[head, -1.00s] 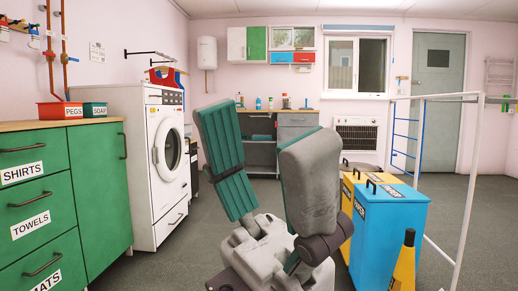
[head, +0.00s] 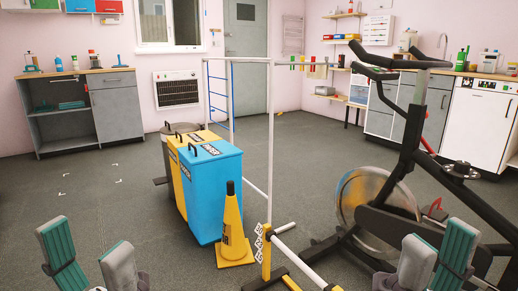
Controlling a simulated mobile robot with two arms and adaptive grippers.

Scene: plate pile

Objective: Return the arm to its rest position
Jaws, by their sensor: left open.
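My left gripper (head: 86,240) is at the bottom left of the head view. Its two grey and teal fingers stand apart with nothing between them, and its arm is out of frame below. My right gripper (head: 439,238) is at the bottom right, in front of the exercise bike. Its two fingers also show a gap, and nothing is seen held between them. Both grippers are low in the picture, with only the fingers and a little of their bases showing.
A blue bin (head: 213,190) stands beside a yellow bin (head: 178,170), with a yellow cone (head: 231,225) in front. A white rail frame (head: 270,130) is right of them. An exercise bike (head: 375,235) fills the right. Grey floor (head: 100,195) at left is clear.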

